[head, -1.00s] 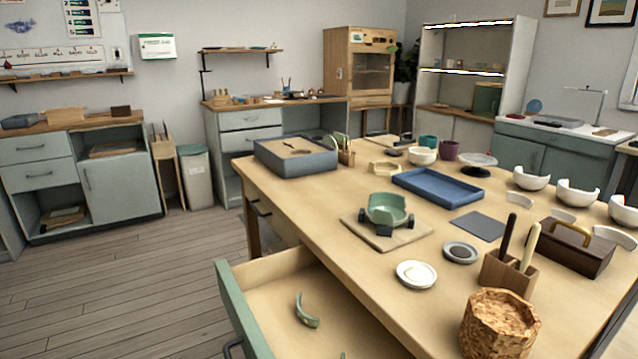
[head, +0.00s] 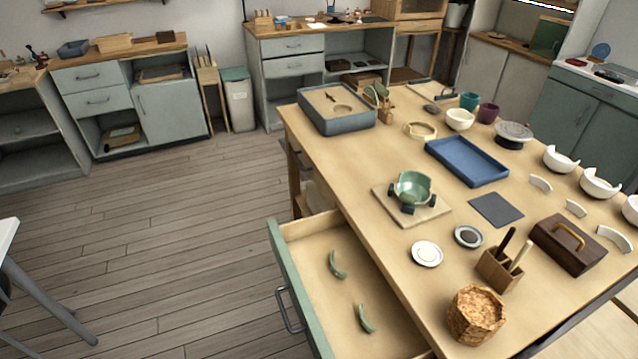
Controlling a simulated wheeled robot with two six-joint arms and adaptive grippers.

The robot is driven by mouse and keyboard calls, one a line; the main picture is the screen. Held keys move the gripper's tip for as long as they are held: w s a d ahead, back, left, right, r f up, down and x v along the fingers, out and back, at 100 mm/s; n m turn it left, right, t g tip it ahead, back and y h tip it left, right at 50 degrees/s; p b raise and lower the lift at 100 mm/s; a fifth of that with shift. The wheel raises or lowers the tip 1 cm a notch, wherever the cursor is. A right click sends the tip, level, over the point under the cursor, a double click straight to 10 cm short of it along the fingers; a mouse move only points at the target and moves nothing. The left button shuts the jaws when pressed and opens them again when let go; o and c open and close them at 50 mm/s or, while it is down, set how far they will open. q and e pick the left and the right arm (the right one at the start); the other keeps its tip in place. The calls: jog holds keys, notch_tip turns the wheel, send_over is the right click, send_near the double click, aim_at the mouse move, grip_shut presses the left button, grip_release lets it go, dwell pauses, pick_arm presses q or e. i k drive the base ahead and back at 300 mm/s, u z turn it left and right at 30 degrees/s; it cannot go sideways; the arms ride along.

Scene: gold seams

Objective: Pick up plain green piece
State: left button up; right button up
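Two curved green pieces lie apart in the open drawer (head: 308,268) below the table. One green piece (head: 337,264) is toward the back of the drawer and the other green piece (head: 366,319) is nearer its front. At this size I cannot tell which of them is plain. A broken green bowl (head: 412,187) sits in a holder with dark pads on a wooden board (head: 392,212) on the table. Neither of my grippers is in view.
The wooden table (head: 375,157) holds a sand-filled box (head: 337,110), a blue tray (head: 467,161), a dark toolbox (head: 567,242), a tool block (head: 500,270) and a cork-like container (head: 476,313). White bowls and shards line the right side. The floor left of the drawer is clear.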

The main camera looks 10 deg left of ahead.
aim_at(366, 326)
jog(key=k, duration=1.2)
jog(key=u, duration=0.7)
jog(key=i, duration=1.25)
jog(key=z, duration=0.65)
